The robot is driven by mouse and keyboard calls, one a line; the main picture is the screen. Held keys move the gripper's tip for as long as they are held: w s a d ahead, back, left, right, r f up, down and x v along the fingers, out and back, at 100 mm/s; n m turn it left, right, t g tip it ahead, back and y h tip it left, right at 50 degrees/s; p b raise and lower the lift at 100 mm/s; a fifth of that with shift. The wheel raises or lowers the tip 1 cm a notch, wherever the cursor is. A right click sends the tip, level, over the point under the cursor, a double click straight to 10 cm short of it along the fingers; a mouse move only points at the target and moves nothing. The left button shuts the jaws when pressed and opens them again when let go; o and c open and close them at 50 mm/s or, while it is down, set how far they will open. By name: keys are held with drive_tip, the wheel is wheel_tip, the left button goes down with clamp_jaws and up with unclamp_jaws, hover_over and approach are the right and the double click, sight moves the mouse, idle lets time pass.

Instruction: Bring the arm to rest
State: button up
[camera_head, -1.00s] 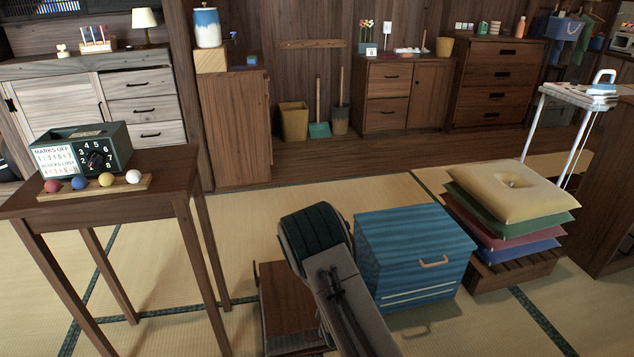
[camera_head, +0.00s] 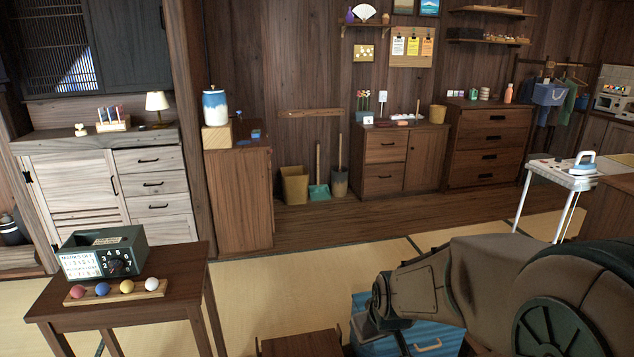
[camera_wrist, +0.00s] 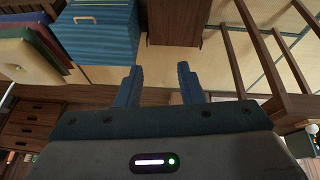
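My arm fills the lower right of the head view, bent, with a large rounded link nearest the camera and a narrower end pointing left and down. The gripper's fingers cannot be made out there. In the wrist view my gripper (camera_wrist: 160,82) shows two blue fingers standing apart with nothing between them. That view looks upside down, with the blue box (camera_wrist: 98,42) and a brown wooden surface (camera_wrist: 174,22) beyond the fingers. No finger visibly touches anything.
The blue box (camera_head: 432,338) is partly hidden behind my arm. A wooden table (camera_head: 190,285) with a dark green counter box (camera_head: 125,252) and a row of coloured balls stands at left. An ironing board (camera_head: 560,175) stands at right. Tatami between them is open.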

drive_tip(key=s+d+r+m+g+p, duration=0.2)
drive_tip(key=s+r+p, duration=0.5)
drive_tip(key=s+r, duration=0.8)
drive_tip(key=shift+s+d+r+m+h, duration=0.25)
drive_tip(key=shift+d+r+m, duration=0.4)
drive_tip(key=shift+m, duration=0.35)
drive_tip(key=shift+w, duration=0.1)
